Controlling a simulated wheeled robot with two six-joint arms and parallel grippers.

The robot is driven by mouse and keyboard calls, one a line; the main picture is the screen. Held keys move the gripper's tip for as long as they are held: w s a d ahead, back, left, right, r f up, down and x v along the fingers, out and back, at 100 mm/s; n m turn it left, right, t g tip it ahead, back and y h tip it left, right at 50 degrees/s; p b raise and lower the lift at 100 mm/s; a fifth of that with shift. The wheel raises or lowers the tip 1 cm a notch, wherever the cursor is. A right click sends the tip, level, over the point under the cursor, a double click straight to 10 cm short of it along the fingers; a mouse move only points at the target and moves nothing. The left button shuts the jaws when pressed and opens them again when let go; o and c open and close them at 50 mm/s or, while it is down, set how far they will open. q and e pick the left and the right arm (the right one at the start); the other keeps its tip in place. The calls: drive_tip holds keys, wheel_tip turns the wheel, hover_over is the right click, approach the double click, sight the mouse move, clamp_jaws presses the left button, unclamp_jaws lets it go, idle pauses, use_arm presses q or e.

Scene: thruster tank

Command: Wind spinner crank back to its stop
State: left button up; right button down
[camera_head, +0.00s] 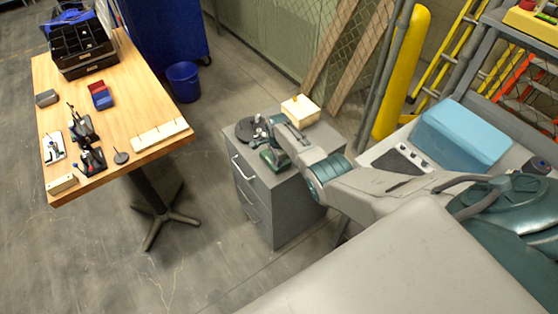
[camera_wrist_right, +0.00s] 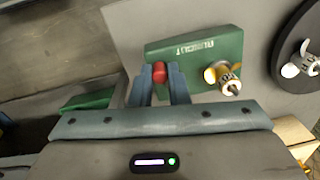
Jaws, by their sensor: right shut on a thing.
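The spinner is a green box (camera_wrist_right: 210,52) with white lettering on its edge; it also shows on the grey cabinet in the head view (camera_head: 270,160). A red crank knob (camera_wrist_right: 159,71) stands at its left end in the wrist view. My right gripper (camera_wrist_right: 160,88) has its two fingers on either side of the knob, shut on it. A brass disc with a small white-and-brass part (camera_wrist_right: 228,85) is at the box's right end. In the head view my right gripper (camera_head: 278,148) reaches down over the box and partly hides it. My left gripper is out of view.
A black round stand (camera_wrist_right: 300,65) with white-bladed parts sits beside the green box. A wooden block (camera_head: 300,109) is at the back of the cabinet (camera_head: 262,190). A wooden table (camera_head: 140,85) with tools and a black organizer stands at left, with open floor between.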

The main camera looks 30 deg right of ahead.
drive_tip(key=shift+w+a+r+m, duration=0.1)
drive_tip(key=shift+w+m, duration=0.2)
drive_tip(key=shift+m, duration=0.6)
drive_tip(key=shift+w+m, duration=0.25)
drive_tip(key=shift+m, duration=0.65)
drive_tip(key=c, duration=1.4)
unclamp_jaws()
wheel_tip(320, 180, up, 11)
drive_tip(key=b, duration=0.1)
drive_tip(key=shift+s, duration=0.2)
drive_tip(key=shift+a, duration=0.1)
